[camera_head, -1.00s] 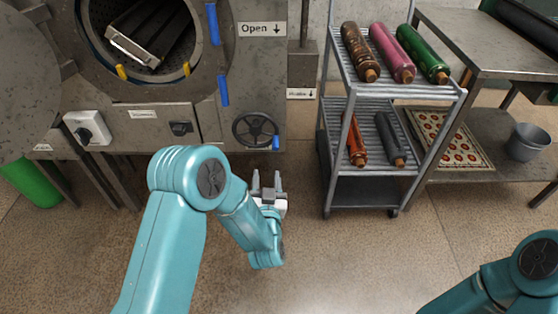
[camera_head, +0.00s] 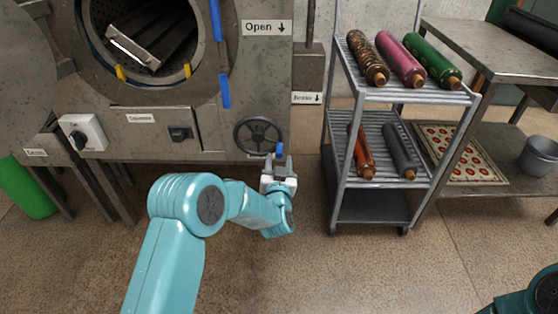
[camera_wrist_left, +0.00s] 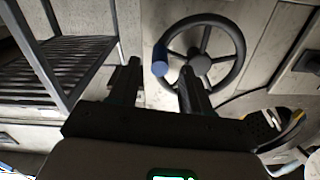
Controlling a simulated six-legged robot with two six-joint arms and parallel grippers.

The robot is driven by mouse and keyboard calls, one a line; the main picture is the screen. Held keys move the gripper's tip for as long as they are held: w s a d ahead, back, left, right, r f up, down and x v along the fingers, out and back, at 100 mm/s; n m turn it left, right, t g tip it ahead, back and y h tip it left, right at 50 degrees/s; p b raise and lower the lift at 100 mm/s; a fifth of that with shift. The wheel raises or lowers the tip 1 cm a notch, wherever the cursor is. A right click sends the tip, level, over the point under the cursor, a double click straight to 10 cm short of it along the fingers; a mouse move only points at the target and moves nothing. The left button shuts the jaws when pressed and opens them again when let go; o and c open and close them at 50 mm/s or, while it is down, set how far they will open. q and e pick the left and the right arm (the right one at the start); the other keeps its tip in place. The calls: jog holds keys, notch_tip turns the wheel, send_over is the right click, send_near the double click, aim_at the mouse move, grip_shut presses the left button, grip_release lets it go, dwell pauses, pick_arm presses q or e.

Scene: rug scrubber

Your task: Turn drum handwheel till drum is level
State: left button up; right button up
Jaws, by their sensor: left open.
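The drum handwheel (camera_head: 258,137) is a dark spoked wheel on the front of the grey machine. Its blue knob (camera_head: 279,149) sits at the wheel's lower right in the head view. The drum (camera_head: 150,45) shows through the round opening, with a tilted slatted tray inside. My left gripper (camera_head: 278,163) is open and empty, just below the blue knob in the head view. In the left wrist view the handwheel (camera_wrist_left: 205,62) is ahead, and the blue knob (camera_wrist_left: 160,60) appears between the fingertips (camera_wrist_left: 160,75), seemingly beyond them. The right gripper is out of view.
A wire rack (camera_head: 405,95) with rolled rugs stands right of the machine. Beyond it is a metal table (camera_head: 490,50) with a bucket (camera_head: 540,155) on its lower shelf. A switch box (camera_head: 83,133) and a dark latch (camera_head: 180,133) are left of the wheel. Floor in front is clear.

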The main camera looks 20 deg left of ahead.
aim_at(279, 156)
pick_arm(q)
jog(key=shift+x, duration=1.5)
grip_shut()
jog(key=shift+d+r, duration=0.1)
